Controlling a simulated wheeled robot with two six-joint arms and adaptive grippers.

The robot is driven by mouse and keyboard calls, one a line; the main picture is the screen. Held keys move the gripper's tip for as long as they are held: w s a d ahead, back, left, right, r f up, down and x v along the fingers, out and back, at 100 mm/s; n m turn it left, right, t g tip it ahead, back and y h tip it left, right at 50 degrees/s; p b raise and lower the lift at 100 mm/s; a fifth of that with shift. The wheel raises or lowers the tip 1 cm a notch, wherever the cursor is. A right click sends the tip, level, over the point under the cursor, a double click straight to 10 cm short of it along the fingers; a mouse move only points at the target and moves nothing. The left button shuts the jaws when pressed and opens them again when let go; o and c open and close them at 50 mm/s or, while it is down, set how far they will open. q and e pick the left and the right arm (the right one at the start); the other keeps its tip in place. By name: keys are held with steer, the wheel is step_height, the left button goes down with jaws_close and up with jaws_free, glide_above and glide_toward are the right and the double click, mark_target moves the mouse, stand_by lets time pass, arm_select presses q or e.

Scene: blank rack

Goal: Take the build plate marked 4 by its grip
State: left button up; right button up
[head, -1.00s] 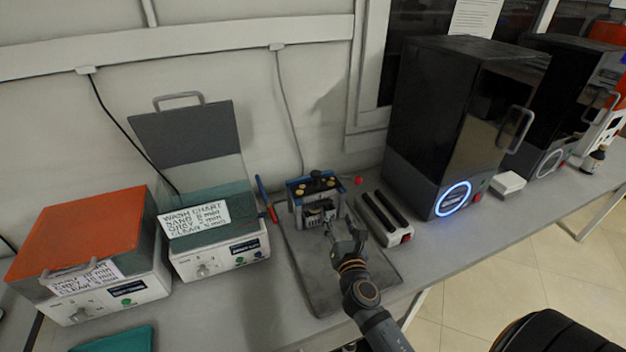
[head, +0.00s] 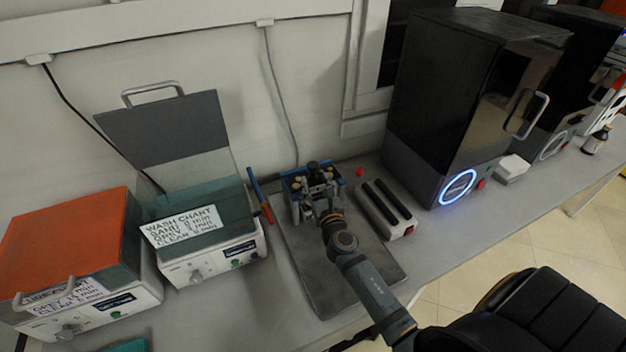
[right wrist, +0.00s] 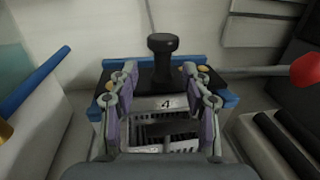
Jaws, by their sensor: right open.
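The build plate marked 4 (right wrist: 166,103) sits in a blue-edged holder (right wrist: 222,99) on the grey mat; its black knob-like grip (right wrist: 161,58) stands upright at the top. In the head view the same grip (head: 313,166) shows just beyond my right gripper (head: 313,199). In the right wrist view my right gripper (right wrist: 158,88) is open, its fingers on either side in front of the plate, with the grip beyond and between them, apparently untouched. Part of the plate's lower face is dark and slotted. My left gripper is not in view.
A rack with two dark bars (head: 387,203) stands right of the mat (head: 335,275). A wash unit with a raised lid (head: 215,262) is at left, with an orange-lidded box (head: 70,245) beside it. A black printer (head: 460,110) stands at right. A red knob (right wrist: 306,69) juts out at right.

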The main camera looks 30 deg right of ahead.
mark_target(314, 176)
steer(key=x, duration=0.4)
steer(key=shift+w+d+f, duration=0.15)
steer(key=shift+d+f, duration=0.05)
steer(key=shift+f, duration=0.1)
steer(key=shift+w, duration=0.25)
steer(key=shift+s, duration=0.15)
steer(key=shift+r, duration=0.1)
steer(key=shift+c, duration=0.9)
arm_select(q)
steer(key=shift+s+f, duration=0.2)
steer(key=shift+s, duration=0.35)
arm_select(e)
jaws_close()
